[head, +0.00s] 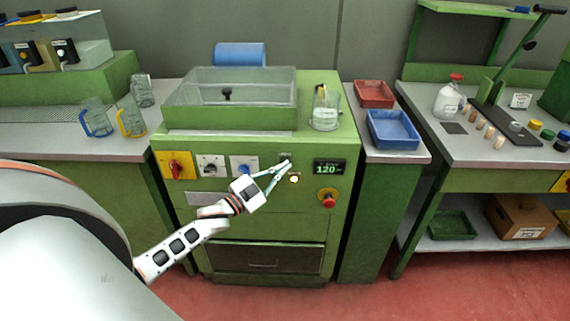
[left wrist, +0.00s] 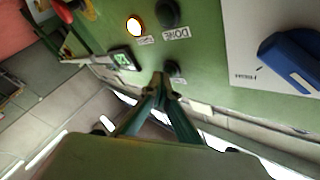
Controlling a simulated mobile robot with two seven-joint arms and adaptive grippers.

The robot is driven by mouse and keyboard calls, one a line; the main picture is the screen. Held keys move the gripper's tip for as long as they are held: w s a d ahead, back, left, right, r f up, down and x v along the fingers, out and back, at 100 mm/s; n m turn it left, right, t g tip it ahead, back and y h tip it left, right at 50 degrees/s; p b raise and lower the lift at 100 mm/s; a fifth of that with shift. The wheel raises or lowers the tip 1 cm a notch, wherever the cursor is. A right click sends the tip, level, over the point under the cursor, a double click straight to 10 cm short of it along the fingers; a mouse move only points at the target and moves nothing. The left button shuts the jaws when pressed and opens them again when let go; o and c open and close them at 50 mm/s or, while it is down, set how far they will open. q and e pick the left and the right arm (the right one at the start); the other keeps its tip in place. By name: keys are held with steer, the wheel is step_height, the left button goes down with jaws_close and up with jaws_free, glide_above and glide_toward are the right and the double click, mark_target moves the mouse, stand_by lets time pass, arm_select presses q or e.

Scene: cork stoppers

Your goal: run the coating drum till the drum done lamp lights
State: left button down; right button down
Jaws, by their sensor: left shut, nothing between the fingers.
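The coating drum's green cabinet (head: 275,225) stands in the middle of the head view, with a clear-walled tray (head: 230,98) on top. My left gripper (head: 286,166) is shut and empty at the control panel. In the left wrist view its fingertips (left wrist: 160,84) are close to a dark round button (left wrist: 172,68); I cannot tell whether they touch it. The lamp labelled DONE (left wrist: 168,13) is dark. A lamp beside it (left wrist: 135,26) glows, also in the head view (head: 294,179). The display (head: 326,168) reads 120 in green. My right gripper is not in view.
The panel also carries a red switch on yellow (head: 175,166), a black knob (head: 211,166), a blue knob (head: 243,165) and a red stop button (head: 328,198). A jar (head: 325,107) stands on the cabinet top. Red (head: 374,93) and blue (head: 393,129) trays are to its right.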

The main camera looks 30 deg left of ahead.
arm_select(q)
steer(key=shift+s, duration=0.1)
steer(key=shift+s+d+p, duration=0.45)
steer(key=shift+s+p, duration=0.05)
steer(key=shift+s, duration=0.15)
steer(key=s+d, duration=0.1)
steer(key=s+p, duration=0.1)
steer(key=s, duration=0.1)
steer(key=s+d+p, duration=0.1)
steer(key=shift+s+d, duration=0.15)
steer(key=shift+d, duration=0.15)
stand_by(0.3)
stand_by(0.7)
steer(key=s+d+f+n+g+y, duration=0.1)
steer(key=s+d+f+n+g, duration=0.2)
steer(key=s+d+f, duration=0.5)
steer(key=s+d+f+n+g+y, duration=0.1)
steer(key=s+d+f+g, duration=0.4)
steer(key=s, duration=0.9)
steer(key=d+f+n, duration=0.1)
steer(key=d+f, duration=0.2)
steer(key=f, duration=0.2)
steer(key=shift+s+d+f+n, duration=0.2)
steer(key=shift+d+f+n, duration=0.1)
steer(key=shift+n, duration=0.1)
